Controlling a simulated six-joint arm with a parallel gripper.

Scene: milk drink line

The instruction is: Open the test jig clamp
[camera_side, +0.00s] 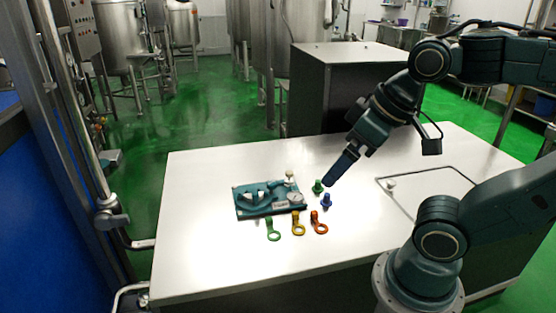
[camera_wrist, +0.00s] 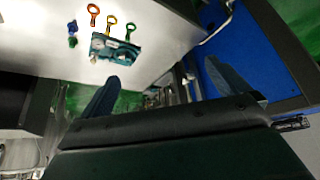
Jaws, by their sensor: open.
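The test jig (camera_side: 262,199) is a teal block with grey metal parts, lying on the white table left of centre. An upright lever with a cream knob (camera_side: 290,174) stands at its right back; I take it for the clamp handle, but its exact position is hard to read. The jig also shows at the upper middle of the wrist view (camera_wrist: 115,50). My gripper (camera_side: 332,183) is above the table, to the right of the jig and apart from it. Its two fingers show spread apart and empty in the wrist view (camera_wrist: 165,80).
Green (camera_side: 318,187) and blue (camera_side: 326,201) small pieces stand right of the jig, close below my gripper. Green (camera_side: 273,230), yellow (camera_side: 298,224) and orange (camera_side: 319,223) ring-ended pieces lie in front. The table (camera_side: 200,270) is clear at the front left.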

